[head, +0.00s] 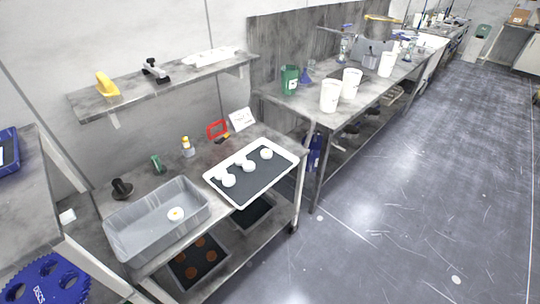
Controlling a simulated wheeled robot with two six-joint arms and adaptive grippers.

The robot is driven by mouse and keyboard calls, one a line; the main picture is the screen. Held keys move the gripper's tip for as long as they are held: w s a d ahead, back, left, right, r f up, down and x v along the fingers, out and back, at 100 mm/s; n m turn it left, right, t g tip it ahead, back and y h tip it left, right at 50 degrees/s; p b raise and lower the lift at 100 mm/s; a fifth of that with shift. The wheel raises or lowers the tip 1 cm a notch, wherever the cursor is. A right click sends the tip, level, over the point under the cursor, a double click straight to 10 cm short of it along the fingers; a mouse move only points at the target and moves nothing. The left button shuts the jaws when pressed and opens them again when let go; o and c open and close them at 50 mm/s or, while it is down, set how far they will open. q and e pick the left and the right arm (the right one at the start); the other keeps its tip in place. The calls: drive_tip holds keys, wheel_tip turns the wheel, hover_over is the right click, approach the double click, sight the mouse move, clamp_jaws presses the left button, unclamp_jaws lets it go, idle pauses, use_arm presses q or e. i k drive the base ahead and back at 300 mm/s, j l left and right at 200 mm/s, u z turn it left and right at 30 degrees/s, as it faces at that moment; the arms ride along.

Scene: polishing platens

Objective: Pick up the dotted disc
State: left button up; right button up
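A white disc (176,214) with a small yellowish mark at its middle lies in the grey bin (120,238) on the near workbench. Several small white discs, one of them at the right (266,154), stand on the dark mat of a white-rimmed tray (240,205) to the right of the bin. They are too small for me to tell whether any has dots. Orange round discs (192,270) lie on a dark tray on the lower shelf, partly hidden by the bench. Neither of my grippers is in view.
A blue holder marked DISCS (45,284) with round holes is at the lower left. A black knob-shaped tool (122,188), a green item (157,164) and a small bottle (188,147) stand behind the bin.

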sight(266, 154)
drive_tip(key=i+l+u, duration=0.4)
drive_tip(key=i, duration=0.25)
drive_tip(key=i+l+u, duration=0.4)
drive_tip(key=i, duration=0.2)
